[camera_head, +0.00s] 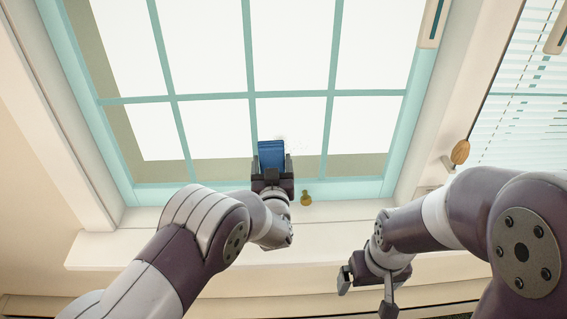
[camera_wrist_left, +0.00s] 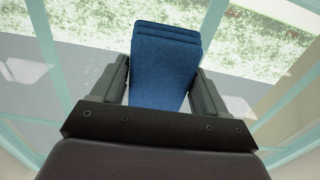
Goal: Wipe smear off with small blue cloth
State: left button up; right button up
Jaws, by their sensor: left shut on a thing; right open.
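A small blue cloth (camera_head: 271,155) is folded in layers and held between the fingers of my left gripper (camera_head: 272,167), at the lower part of the window. In the left wrist view the cloth (camera_wrist_left: 166,62) stands out past the fingertips of the left gripper (camera_wrist_left: 160,80), toward the glass. I cannot tell whether it touches the pane. Faint specks (camera_head: 290,143) show on the glass just right of the cloth, and they may be the smear. My right gripper (camera_head: 366,287) is open and empty, low in front of the sill.
The window has a teal frame (camera_head: 160,194) with bars across bright panes. A brass knob (camera_head: 306,198) sits on the lower frame, close right of my left gripper. A white sill (camera_head: 140,243) runs below. A second window with blinds (camera_head: 522,105) is at the right.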

aim_at(281, 156)
pick_arm(q)
jog(key=shift+a+r, duration=0.1)
jog(key=shift+a, duration=0.15)
notch_tip(281, 156, up, 3)
jog(key=shift+f+p, duration=0.15)
jog(key=shift+p, duration=1)
jog(key=shift+d+f, duration=0.15)
jog(key=shift+d, duration=0.2)
jog(key=shift+d+b, duration=0.45)
jog(key=shift+d, duration=1.25)
jog(key=shift+d+b, duration=0.3)
jog(key=shift+d, duration=3.25)
jog(key=shift+w+a+p, duration=0.1)
jog(key=shift+a+p, duration=0.2)
jog(key=shift+a, duration=2)
jog(key=shift+a+p, duration=0.3)
jog(key=shift+a, duration=3.1)
